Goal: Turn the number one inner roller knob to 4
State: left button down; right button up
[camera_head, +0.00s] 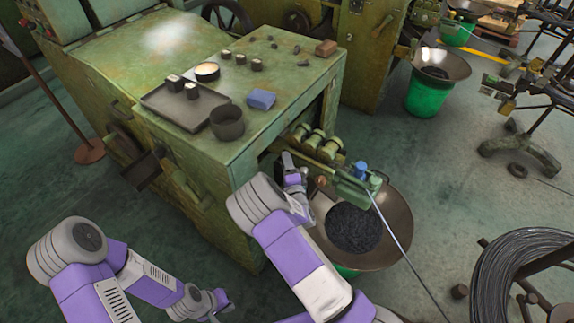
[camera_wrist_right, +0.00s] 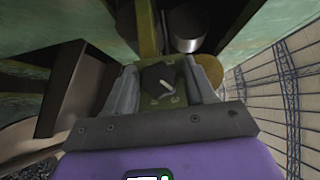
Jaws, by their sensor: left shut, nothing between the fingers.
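The knob (camera_wrist_right: 158,82) is a dark, angular piece with a pale pointer mark, set on a green plate (camera_wrist_right: 177,106) in the right wrist view. Several digits show on the plate below it; a 3 seems readable, the rest are too small. My right gripper (camera_wrist_right: 162,84) is open, with one finger on each side of the knob; I cannot tell whether they touch it. In the head view my right gripper (camera_head: 293,172) is at the machine's front by the green rollers (camera_head: 318,141), and its wrist hides the knob. My left gripper (camera_head: 217,305) is shut and empty, low at the bottom.
A wide pan (camera_head: 391,214) of dark pieces stands below the rollers. A thin metal rod (camera_head: 392,232) slants past it. A wire coil (camera_head: 510,265) lies at right.

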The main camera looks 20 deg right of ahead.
jog(key=c, duration=0.8)
jog(key=shift+c, duration=0.2)
jog(key=shift+m, duration=0.3)
jog(key=shift+f+m+t+h+b, duration=0.15)
jog(key=shift+m+t+h+b, duration=0.2)
jog(key=shift+m+t, duration=0.75)
jog(key=shift+m+t+h+b, duration=0.8)
jog(key=shift+m+t, duration=0.3)
jog(key=shift+m, duration=0.5)
jog(key=shift+h, duration=0.35)
jog(key=o, duration=1)
